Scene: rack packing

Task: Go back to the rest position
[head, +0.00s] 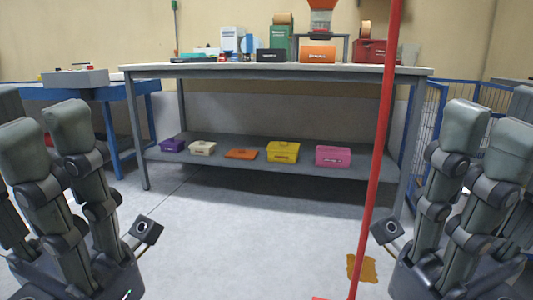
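My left gripper (48,142) stands upright at the lower left of the head view. Its fingers are spread apart with nothing between them. My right gripper (487,138) stands upright at the lower right, also with its fingers apart and empty. Both grippers are in front of and apart from the grey table (135,120), one on each side. On its lower shelf, left to right, are a purple box (172,145), a white box (202,149), a flat orange box (241,154), a yellow box (283,152) and a pink box (333,156).
A thin red pole (378,160) stands upright in front of the table's right part. A black box (271,56) and an orange box (318,54) sit on top. A blue table (118,92) is at left, a blue wire cage (433,95) at right. The middle floor is clear.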

